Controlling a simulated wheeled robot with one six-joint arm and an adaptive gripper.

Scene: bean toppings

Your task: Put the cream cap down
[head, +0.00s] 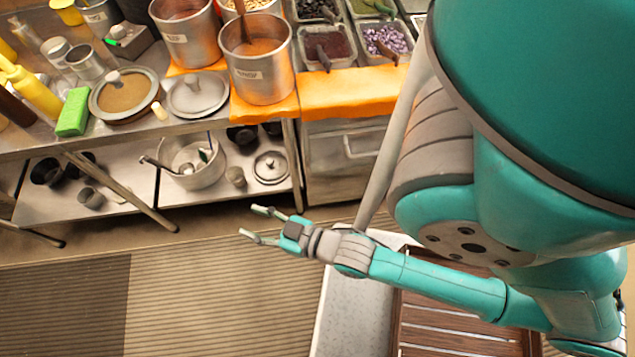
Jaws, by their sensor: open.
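A small cream cap (159,110) sits on the steel counter, between a round pan with brown contents (124,93) and a grey pot lid (197,94). Whether it touches the pan's rim is hard to tell. My gripper (252,221) is open, with nothing visible between its fingers. It is in front of the counter, over the floor in the picture, well apart from the cap, which lies up and to the left.
A green sponge (74,112) and yellow bottles (37,92) stand left of the pan. Tall steel pots (262,60) stand to the right, near an orange cloth (330,92). The lower shelf (125,192) holds a pot and bowls. The striped floor mat (200,290) is clear.

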